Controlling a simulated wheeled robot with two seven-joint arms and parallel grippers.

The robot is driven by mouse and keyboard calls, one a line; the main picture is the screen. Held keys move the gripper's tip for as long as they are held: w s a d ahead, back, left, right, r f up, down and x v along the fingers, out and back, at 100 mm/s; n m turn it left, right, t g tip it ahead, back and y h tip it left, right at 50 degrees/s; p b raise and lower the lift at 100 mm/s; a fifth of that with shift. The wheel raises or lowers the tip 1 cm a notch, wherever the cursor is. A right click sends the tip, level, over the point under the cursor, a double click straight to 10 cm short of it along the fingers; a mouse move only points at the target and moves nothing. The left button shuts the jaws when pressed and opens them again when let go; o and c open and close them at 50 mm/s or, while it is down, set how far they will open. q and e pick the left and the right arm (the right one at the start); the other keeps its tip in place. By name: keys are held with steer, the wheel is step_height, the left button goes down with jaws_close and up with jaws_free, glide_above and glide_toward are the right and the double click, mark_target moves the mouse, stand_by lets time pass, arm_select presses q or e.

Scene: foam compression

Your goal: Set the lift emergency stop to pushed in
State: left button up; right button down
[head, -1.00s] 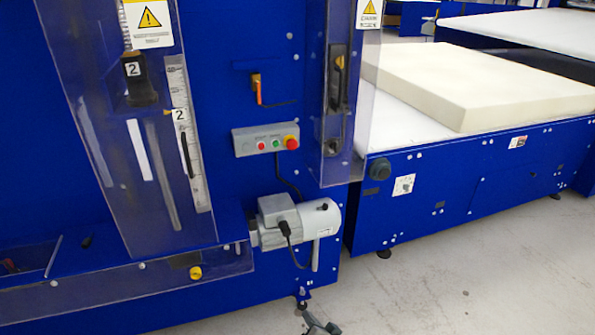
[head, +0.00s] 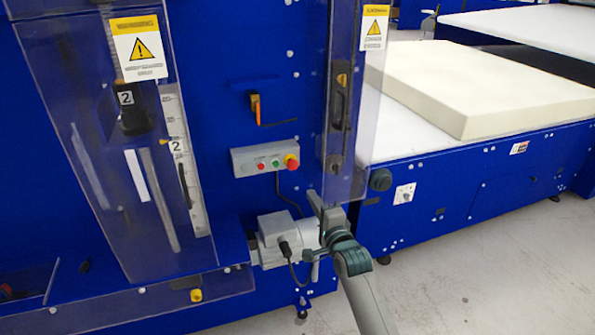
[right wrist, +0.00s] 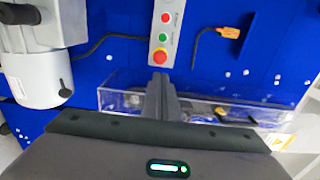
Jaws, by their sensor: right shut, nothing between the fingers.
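The lift emergency stop is a red mushroom button (head: 292,162) on a yellow collar at the right end of a grey control box (head: 243,162) on the blue machine. In the right wrist view the red button (right wrist: 160,57) is at the near end of the box, just beyond my fingertips. Whether it is in or out I cannot tell. My right gripper (head: 315,197) is shut and empty, below and to the right of the button, apart from it in the head view. It also shows in the right wrist view (right wrist: 159,78). My left gripper is not in view.
A clear guard panel (head: 350,110) stands just right of the box. A grey motor (head: 285,240) sits below it, close to my right arm. An orange-handled switch (head: 254,104) is above the box. A foam block (head: 480,90) lies on the right table.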

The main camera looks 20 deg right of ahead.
steer(key=shift+w, duration=0.1)
steer(key=p, duration=0.4)
glide_toward(294, 167)
steer(key=w, duration=0.4)
steer(key=shift+w+a+r, duration=0.1)
steer(key=shift+w+r, duration=0.1)
steer(key=shift+w, duration=0.05)
steer(key=shift+w+f+p, duration=0.1)
steer(key=shift+w+p, duration=0.2)
steer(key=shift+w, duration=0.65)
